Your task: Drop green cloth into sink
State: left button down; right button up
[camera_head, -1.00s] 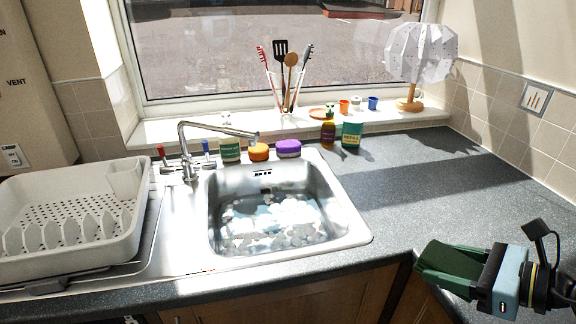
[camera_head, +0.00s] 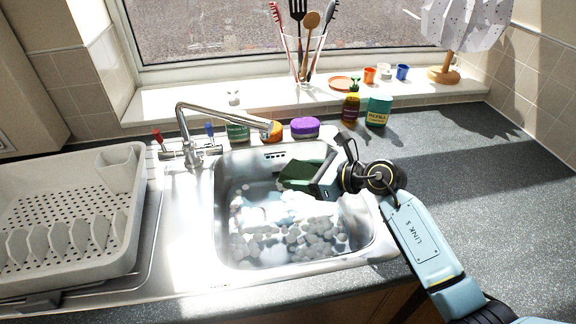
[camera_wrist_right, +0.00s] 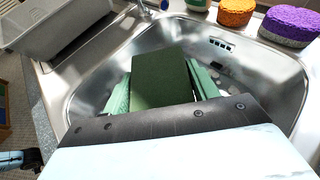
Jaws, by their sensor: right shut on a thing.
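The green cloth (camera_head: 299,173) is a flat dark green piece above the back right part of the sink basin. My right gripper (camera_head: 312,178) is shut on it, with the arm reaching in from the right. In the right wrist view the cloth (camera_wrist_right: 160,79) sits between the two pale green fingers of the gripper (camera_wrist_right: 160,85). The steel sink (camera_head: 228,200) has a soapy-looking layer of white and grey bubbles in its basin. The cloth's height over the basin floor is hard to tell. My left gripper is not in the head view.
A tap (camera_head: 190,150) stands at the sink's back left, its spout over the back edge. A dish rack (camera_head: 120,225) fills the left side. Orange (camera_head: 272,131) and purple sponges (camera_head: 305,127) and bottles line the back. The worktop (camera_head: 480,200) at right is mostly clear.

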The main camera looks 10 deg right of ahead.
aim_at(290, 175)
jog(key=x, duration=0.2)
jog(key=shift+w+a+f, duration=0.1)
jog(key=shift+w+a, duration=0.1)
jog(key=shift+a, duration=0.15)
jog(key=shift+w+a+f, duration=0.1)
jog(key=shift+a+f, duration=0.05)
jog(key=shift+f, duration=0.05)
jog(key=shift+f+b, duration=0.5)
jog(key=shift+f, duration=0.1)
notch_tip(290, 175, down, 5)
jog(key=b, duration=0.4)
jog(key=shift+r, duration=0.2)
jog(key=o, duration=1)
jog(key=shift+o, duration=0.2)
